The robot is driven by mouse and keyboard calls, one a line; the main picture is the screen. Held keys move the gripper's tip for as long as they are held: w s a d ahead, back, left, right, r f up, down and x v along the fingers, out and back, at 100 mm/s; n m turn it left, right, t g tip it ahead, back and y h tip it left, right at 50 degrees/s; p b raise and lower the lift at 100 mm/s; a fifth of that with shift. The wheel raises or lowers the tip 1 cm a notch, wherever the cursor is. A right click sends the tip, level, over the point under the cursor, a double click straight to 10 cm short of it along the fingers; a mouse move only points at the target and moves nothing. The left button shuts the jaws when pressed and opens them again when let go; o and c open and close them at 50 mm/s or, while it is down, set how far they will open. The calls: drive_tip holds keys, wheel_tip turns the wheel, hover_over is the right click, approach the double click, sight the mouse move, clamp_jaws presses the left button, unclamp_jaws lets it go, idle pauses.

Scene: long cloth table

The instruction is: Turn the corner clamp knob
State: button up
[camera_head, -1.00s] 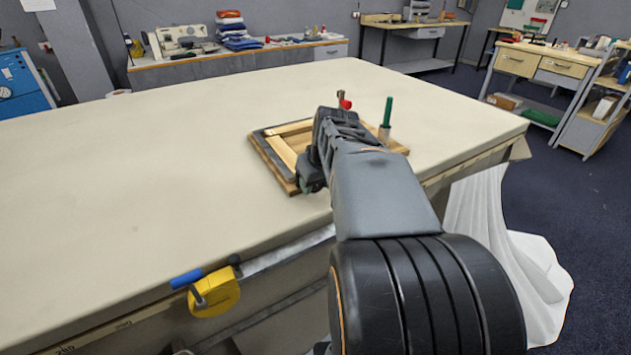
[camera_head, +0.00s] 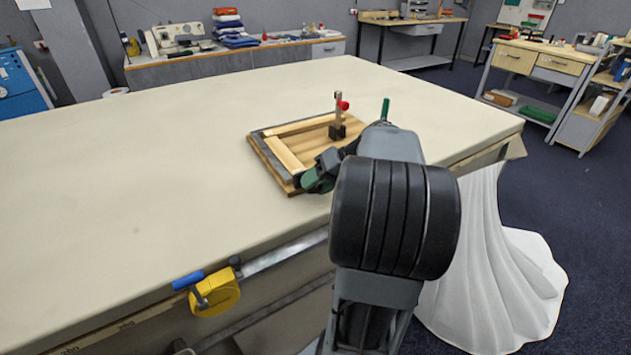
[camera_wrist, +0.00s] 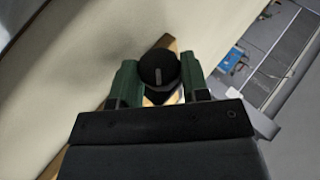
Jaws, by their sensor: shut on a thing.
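The black round clamp knob (camera_wrist: 158,69) with a pale line on its face shows in the wrist view. It sits between the two green fingertips of my gripper (camera_wrist: 158,82), which is shut on it. In the head view my gripper (camera_head: 312,180) is low at the board's front corner, and the knob and most of its clamp are hidden there. The wooden board (camera_head: 322,141) carries light frame strips (camera_head: 284,154) with a dark edge along the left.
A small upright clamp with a red knob (camera_head: 342,105) stands on the board's far side. A green upright handle (camera_head: 386,107) is just right of it, partly behind my arm. A yellow tool with a blue handle (camera_head: 215,292) is at the table's front edge. The cloth table (camera_head: 150,180) is clear at left.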

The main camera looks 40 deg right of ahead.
drive_tip(key=y, duration=0.1)
drive_tip(key=t+y, duration=0.1)
drive_tip(key=y, duration=0.1)
drive_tip(key=m+y, duration=0.1)
drive_tip(key=shift+d+f+t+y, duration=0.15)
drive_tip(key=shift+f+t+y, duration=0.15)
drive_tip(key=shift+y, duration=0.1)
idle(0.4)
drive_tip(key=o, duration=0.9)
